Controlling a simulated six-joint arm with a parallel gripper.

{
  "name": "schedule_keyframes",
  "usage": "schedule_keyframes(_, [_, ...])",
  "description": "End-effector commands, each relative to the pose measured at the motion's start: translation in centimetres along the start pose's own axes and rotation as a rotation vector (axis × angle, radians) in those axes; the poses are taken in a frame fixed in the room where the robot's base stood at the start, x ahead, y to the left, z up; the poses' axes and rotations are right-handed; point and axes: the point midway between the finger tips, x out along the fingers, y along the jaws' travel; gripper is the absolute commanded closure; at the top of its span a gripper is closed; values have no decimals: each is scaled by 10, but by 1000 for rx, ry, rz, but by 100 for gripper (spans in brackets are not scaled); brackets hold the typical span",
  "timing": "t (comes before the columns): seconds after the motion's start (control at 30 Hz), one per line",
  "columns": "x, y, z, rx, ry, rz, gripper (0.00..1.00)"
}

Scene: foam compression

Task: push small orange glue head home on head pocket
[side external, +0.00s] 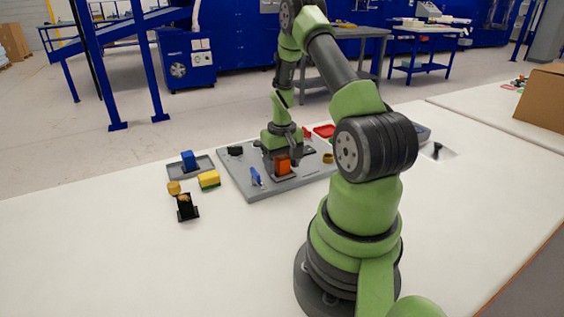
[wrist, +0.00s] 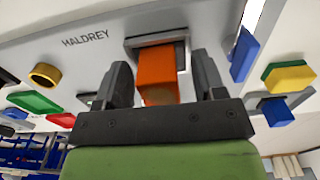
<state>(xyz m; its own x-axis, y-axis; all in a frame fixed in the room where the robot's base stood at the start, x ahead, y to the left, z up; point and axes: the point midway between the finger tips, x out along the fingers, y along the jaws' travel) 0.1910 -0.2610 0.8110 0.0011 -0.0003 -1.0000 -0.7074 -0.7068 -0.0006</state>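The small orange glue head (side external: 283,166) is an orange block standing at the head pocket on the grey board, and it also shows in the wrist view (wrist: 158,68). The head pocket (wrist: 186,50) is a dark-rimmed recess at the far end of the block. My gripper (side external: 282,158) is low over the board, pointing down at the block. In the wrist view my gripper (wrist: 163,80) has its two dark fingers apart, one on each side of the block, with a visible gap on the right side. How deep the block sits in the pocket cannot be told.
The table's front left is clear.

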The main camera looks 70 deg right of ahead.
Motion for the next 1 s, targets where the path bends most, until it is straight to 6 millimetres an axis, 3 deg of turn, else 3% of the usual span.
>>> schedule_keyframes(0.3, [-6, 0, 0, -1, 1, 0, 36])
schedule_keyframes(0.7, [-79, 0, 0, 0, 4, 1, 36])
schedule_keyframes(1.0, [-100, 0, 0, 0, 1, 0, 36])
